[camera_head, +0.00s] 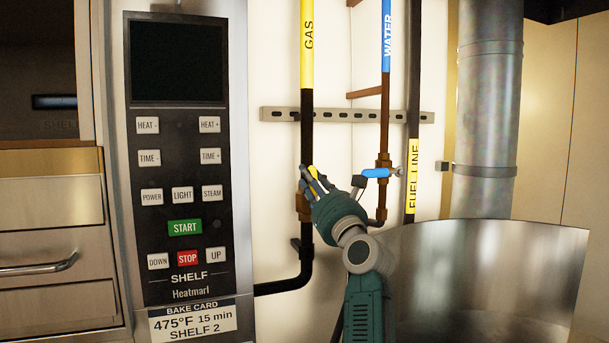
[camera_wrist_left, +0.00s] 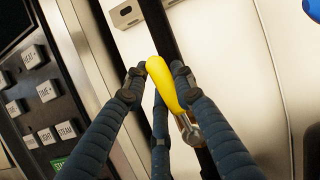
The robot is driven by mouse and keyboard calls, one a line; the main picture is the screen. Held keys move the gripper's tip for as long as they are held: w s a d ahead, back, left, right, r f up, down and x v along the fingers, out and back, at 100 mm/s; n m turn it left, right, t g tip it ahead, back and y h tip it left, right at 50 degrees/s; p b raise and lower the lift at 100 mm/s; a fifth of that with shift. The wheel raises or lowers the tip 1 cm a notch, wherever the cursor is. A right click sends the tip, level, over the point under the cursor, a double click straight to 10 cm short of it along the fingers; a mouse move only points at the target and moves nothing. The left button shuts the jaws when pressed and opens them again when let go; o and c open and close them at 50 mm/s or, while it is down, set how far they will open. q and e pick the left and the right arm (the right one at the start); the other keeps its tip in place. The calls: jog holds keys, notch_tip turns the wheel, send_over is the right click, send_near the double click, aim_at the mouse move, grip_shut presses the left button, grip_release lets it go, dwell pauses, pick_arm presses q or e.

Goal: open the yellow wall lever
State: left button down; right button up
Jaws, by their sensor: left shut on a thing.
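The yellow wall lever (camera_wrist_left: 162,82) lies between the fingers of my left gripper (camera_wrist_left: 157,74) in the left wrist view. The gripper is shut on it, and the lever's rounded tip shows between the fingertips. In the head view my left gripper (camera_head: 312,181) is at the black gas pipe, and only a small yellow piece of the lever (camera_head: 313,172) shows among the fingers. The lever's valve body is mostly hidden behind the hand in the head view. My right gripper is not in view.
The gas pipe (camera_head: 307,130) runs down the wall. To its right are a blue lever (camera_head: 376,173) on the water pipe (camera_head: 385,110) and the fuel line (camera_head: 413,150). A large metal kettle (camera_head: 480,270) stands lower right. The oven control panel (camera_head: 180,100) is to the left.

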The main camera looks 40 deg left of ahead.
pick_arm(q)
jog(key=shift+w+d+m+t+h+p, duration=0.15)
jog(key=shift+w+m+t+p, duration=0.1)
jog(key=shift+m+t+p, duration=0.25)
jog(key=shift+w+d+m+t+h+p, duration=0.1)
jog(key=shift+w+m+t+h+p, duration=0.15)
jog(key=shift+m, duration=0.45)
jog(key=c, duration=1.4)
grip_release()
jog(key=shift+s+d+f, duration=0.1)
jog(key=shift+d, duration=0.1)
jog(key=v, duration=0.7)
jog(key=shift+f, duration=0.1)
